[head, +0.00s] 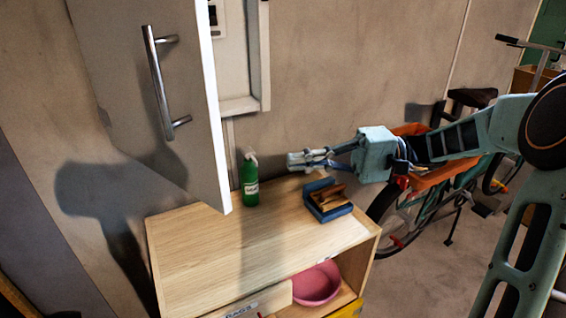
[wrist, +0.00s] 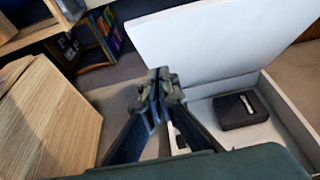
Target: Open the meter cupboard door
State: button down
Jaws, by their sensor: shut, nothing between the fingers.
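The meter cupboard door (head: 120,60) is a light grey panel with a metal bar handle (head: 158,85), at the upper left of the head view. It stands swung out from the wall, and the open cupboard frame (head: 240,104) shows behind its right edge. In the wrist view the door (wrist: 215,40) stands up from the white cupboard box, with a dark meter (wrist: 241,109) inside. My gripper (head: 292,160) is above the low wooden cabinet, right of the door and apart from the handle. Its fingers are together and empty in the wrist view (wrist: 159,78).
A green bottle (head: 250,184) and a blue tray (head: 329,208) stand on the wooden cabinet (head: 220,245) below. A pink bowl (head: 317,284) is inside it. A bicycle (head: 440,200) stands behind my arm at right. The cabinet top's left part is clear.

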jog(key=s+p+x, duration=0.1)
jog(key=s+x, duration=0.1)
jog(key=x, duration=0.9)
jog(key=shift+s+d, duration=0.3)
jog(key=shift+s, duration=0.05)
jog(key=shift+s+a, duration=0.1)
jog(key=shift+s, duration=0.05)
